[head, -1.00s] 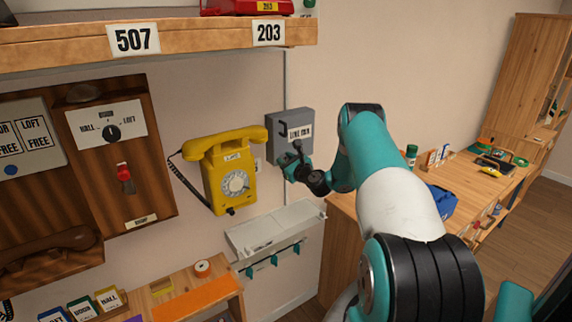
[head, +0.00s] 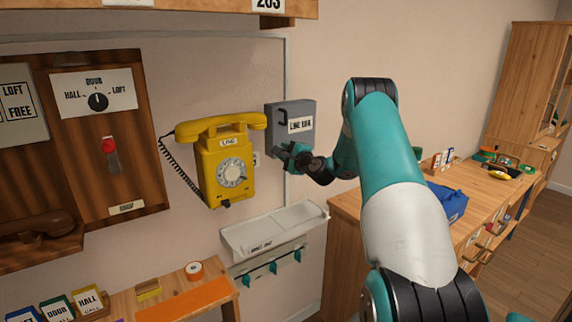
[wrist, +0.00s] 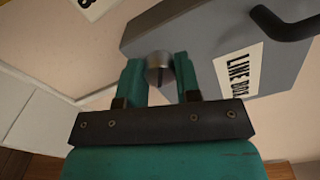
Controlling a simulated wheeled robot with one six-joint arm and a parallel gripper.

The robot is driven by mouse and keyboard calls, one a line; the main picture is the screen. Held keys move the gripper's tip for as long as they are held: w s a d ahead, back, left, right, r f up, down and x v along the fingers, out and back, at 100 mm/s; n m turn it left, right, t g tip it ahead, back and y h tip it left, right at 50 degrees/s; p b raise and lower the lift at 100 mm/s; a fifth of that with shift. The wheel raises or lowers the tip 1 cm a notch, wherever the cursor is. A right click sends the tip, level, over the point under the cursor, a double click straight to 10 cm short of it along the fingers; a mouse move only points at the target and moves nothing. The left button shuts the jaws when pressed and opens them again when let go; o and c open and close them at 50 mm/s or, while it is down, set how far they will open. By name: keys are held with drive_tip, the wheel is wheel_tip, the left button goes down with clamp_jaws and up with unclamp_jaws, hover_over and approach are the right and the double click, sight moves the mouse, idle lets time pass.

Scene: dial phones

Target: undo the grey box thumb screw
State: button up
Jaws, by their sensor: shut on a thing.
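The grey box (head: 306,115), labelled "LINE BOX", is mounted on the wall to the right of the yellow phone. In the wrist view the grey box (wrist: 200,30) fills the upper right, with its dark handle at the far right. My gripper (head: 283,152) is at the lower edge of the box. In the wrist view my gripper (wrist: 160,75) has its two teal fingers on either side of a round metal thumb screw (wrist: 159,66), shut on it. The screw has a dark slot line and sits at the box's edge. In the head view my fingers hide the screw.
The yellow phone (head: 222,165) hangs just left of the box. A pale tray shelf (head: 272,228) with teal hooks is below. A wooden bench (head: 345,225) stands to the lower right. A wooden shelf (head: 200,14) runs along the top.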

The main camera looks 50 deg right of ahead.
drive_tip(key=n+b, duration=0.8)
drive_tip(key=b, duration=0.2)
drive_tip(key=n+b, duration=0.7)
drive_tip(key=b, duration=0.3)
drive_tip(key=n+b, duration=0.8)
drive_tip(key=b, duration=0.2)
drive_tip(key=shift+f+n, duration=0.25)
drive_tip(key=shift+n, duration=0.05)
drive_tip(key=o, duration=0.9)
drive_tip(key=shift+d+r, duration=0.1)
drive_tip(key=shift+o, duration=0.2)
drive_tip(key=shift+s, duration=0.1)
